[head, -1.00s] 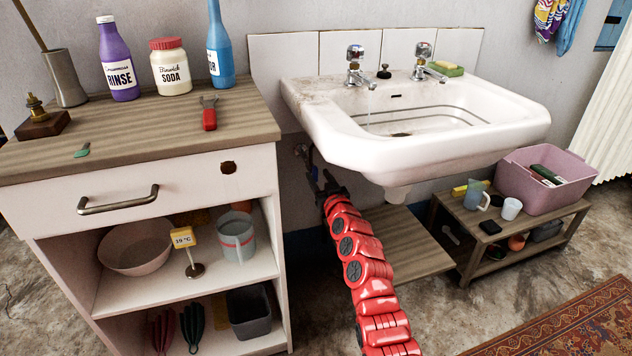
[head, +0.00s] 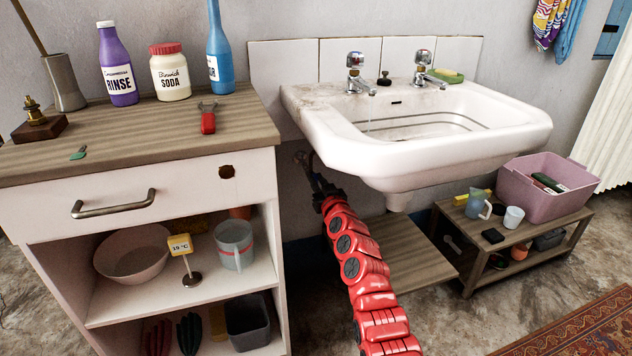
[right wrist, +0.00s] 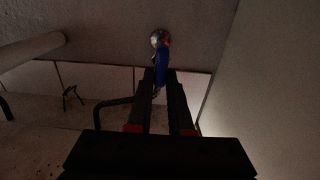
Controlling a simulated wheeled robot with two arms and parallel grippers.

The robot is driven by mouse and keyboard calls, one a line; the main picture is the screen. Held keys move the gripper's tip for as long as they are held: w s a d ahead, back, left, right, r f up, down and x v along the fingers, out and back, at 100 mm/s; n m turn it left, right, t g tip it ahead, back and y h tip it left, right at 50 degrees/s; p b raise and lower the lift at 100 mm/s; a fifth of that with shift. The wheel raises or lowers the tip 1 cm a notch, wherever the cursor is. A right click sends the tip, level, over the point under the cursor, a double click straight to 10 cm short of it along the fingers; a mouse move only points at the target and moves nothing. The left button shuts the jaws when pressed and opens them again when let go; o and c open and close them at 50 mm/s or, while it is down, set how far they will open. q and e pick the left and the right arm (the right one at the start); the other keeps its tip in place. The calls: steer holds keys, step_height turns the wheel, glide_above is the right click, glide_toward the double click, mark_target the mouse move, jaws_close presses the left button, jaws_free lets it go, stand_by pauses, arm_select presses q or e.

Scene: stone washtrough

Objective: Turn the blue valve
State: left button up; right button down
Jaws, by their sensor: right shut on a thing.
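The blue valve (right wrist: 160,68) shows in the right wrist view as a blue lever below a round metal fitting (right wrist: 160,38) at the wall. My right gripper (right wrist: 166,82) is shut on the lever, whose lower end lies between the fingertips. In the head view my right gripper (head: 322,188) reaches under the left side of the white sink (head: 430,158), close to the wall. The valve itself cannot be made out there. The left tap (head: 358,78) has only a short trace of water below its spout. My left gripper is not in view.
A cabinet (head: 120,190) stands close to the left of my arm, with bottles on top. The sink overhangs the gripper. A low wooden bench (head: 520,265) with a pink tub (head: 535,190) stands to the right. In the wrist view a dark bent pipe (right wrist: 112,103) runs beside the fingers.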

stand_by(0.4)
steer(key=shift+w+d+f+m+p, duration=0.1)
steer(key=shift+f+m+p, duration=0.1)
steer(key=shift+m, duration=2.75)
steer(key=shift+d+f+m+p, duration=0.1)
steer(key=shift+f+m, duration=0.15)
steer(key=shift+m, duration=2.75)
steer(key=shift+w+d+f+m+p, duration=0.1)
steer(key=shift+f+m+p, duration=0.1)
steer(key=shift+m, duration=2.75)
steer(key=c, duration=0.9)
jaws_free()
steer(key=shift+a, duration=0.1)
steer(key=shift+o, duration=0.4)
